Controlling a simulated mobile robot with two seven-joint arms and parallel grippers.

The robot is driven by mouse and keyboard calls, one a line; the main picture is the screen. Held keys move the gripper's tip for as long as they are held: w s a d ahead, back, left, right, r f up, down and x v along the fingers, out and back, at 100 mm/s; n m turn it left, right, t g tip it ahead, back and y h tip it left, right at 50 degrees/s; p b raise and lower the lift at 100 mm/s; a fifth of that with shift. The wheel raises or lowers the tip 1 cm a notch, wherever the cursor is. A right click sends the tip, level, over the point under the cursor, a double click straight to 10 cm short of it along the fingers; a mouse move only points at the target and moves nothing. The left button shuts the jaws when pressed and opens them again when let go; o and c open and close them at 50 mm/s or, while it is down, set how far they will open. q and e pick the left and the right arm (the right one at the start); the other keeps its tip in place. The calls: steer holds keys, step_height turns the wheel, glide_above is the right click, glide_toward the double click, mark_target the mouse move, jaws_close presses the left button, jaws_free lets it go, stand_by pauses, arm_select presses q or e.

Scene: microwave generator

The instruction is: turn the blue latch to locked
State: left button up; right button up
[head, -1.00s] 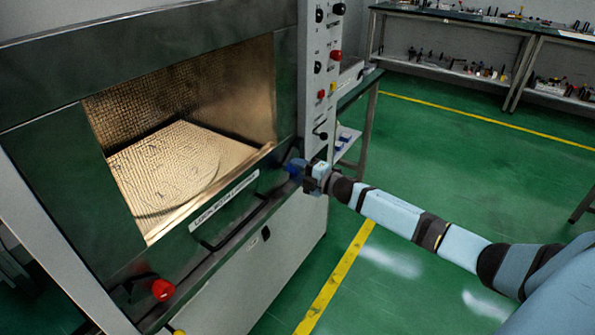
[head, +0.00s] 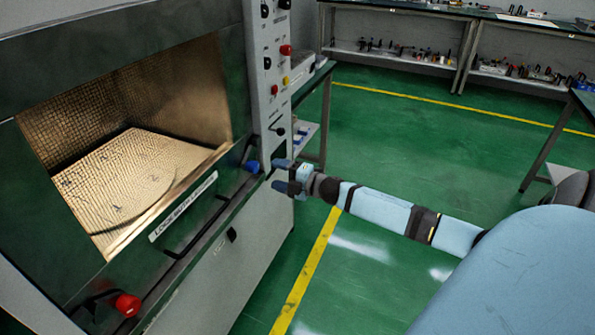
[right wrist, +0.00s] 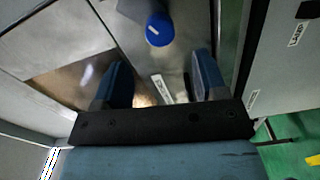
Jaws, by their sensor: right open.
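The blue latch (head: 252,167) sits on the right end of the machine's front, just below the window's lower right corner. It also shows as a round blue knob (right wrist: 159,30) in the right wrist view, ahead of the fingertips and between their lines. My right gripper (head: 277,175) is open and empty, just right of the latch and apart from it. Its two blue fingers (right wrist: 160,85) stand wide apart in the wrist view. My left gripper is not in view.
A red knob (head: 127,305) is at the front's lower left. A dark handle bar (head: 190,240) runs along the front below a white label (head: 183,206). A control panel (head: 270,75) with buttons stands above the latch. The green floor (head: 400,150) at right is clear.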

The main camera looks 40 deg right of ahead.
steer(key=v, duration=0.6)
steer(key=shift+s, duration=0.25)
steer(key=s+a+f+m+g+h, duration=0.1)
steer(key=s+a+f+m+h, duration=0.1)
steer(key=s+a+f+m, duration=0.4)
steer(key=s+a+f+m+h, duration=0.1)
steer(key=s+a+f+m, duration=0.3)
steer(key=a, duration=0.4)
steer(key=s+a+f+m+g, duration=0.3)
steer(key=s+a+m+g, duration=0.35)
steer(key=s+a, duration=0.9)
arm_select(q)
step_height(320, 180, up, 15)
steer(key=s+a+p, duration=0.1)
steer(key=p, duration=1.8)
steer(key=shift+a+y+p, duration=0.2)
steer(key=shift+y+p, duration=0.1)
steer(key=shift+p, duration=0.05)
arm_select(e)
step_height(320, 180, up, 15)
steer(key=w+m+t, duration=0.1)
steer(key=t, duration=0.1)
steer(key=shift+d+f+h, duration=0.15)
steer(key=shift+d+h, duration=0.15)
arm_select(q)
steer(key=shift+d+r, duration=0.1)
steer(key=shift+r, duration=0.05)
arm_select(e)
steer(key=shift+w, duration=0.1)
